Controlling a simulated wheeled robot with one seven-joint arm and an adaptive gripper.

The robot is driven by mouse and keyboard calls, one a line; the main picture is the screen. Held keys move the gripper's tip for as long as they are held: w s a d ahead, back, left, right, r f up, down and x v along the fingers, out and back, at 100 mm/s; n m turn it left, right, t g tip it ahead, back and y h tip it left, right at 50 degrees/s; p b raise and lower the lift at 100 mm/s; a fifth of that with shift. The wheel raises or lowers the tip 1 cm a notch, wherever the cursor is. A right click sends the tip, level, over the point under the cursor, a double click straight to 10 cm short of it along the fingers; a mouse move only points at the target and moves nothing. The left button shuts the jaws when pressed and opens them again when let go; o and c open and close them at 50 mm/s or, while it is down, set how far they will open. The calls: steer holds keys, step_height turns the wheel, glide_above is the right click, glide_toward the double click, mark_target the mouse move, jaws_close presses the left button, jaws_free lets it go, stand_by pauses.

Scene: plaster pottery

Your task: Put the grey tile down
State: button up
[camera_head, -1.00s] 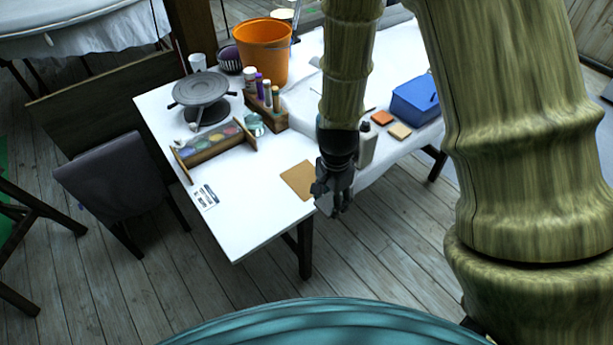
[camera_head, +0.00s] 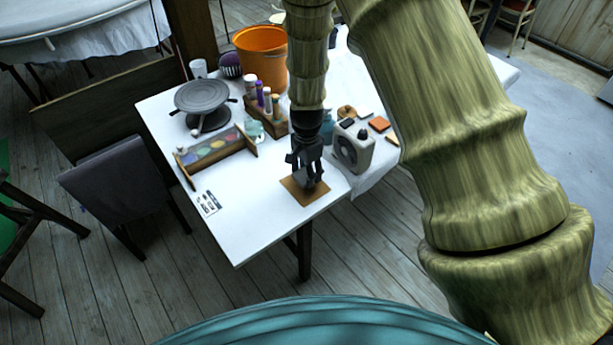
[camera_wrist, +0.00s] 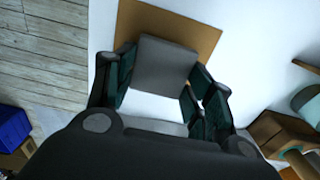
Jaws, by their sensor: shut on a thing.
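The grey tile (camera_wrist: 165,62) is flat and square. In the wrist view it sits between the two dark fingers of my gripper (camera_wrist: 160,85), which is shut on it. Under it in that view is a brown square board (camera_wrist: 205,28) on the white table. In the head view my gripper (camera_head: 308,182) points down over the same board (camera_head: 298,194), near the table's front right edge. There the fingers mostly hide the tile. I cannot tell whether the tile touches the board or is just above it.
A cream machine (camera_head: 353,148) stands close right of my gripper. A paint rack (camera_head: 215,149), a grey turntable (camera_head: 201,93), a bottle holder (camera_head: 272,125) and an orange bucket (camera_head: 261,54) stand to the left and behind. The front left tabletop is mostly clear, with a small printed card (camera_head: 208,203).

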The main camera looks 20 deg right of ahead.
steer(key=shift+f+p, duration=0.5)
steer(key=shift+f, duration=1.05)
steer(key=shift+f, duration=0.2)
steer(key=o, duration=1.1)
steer(key=shift+c, duration=0.2)
steer(key=shift+r, duration=0.15)
step_height(320, 180, up, 12)
steer(key=b, duration=0.2)
steer(key=shift+b, duration=0.4)
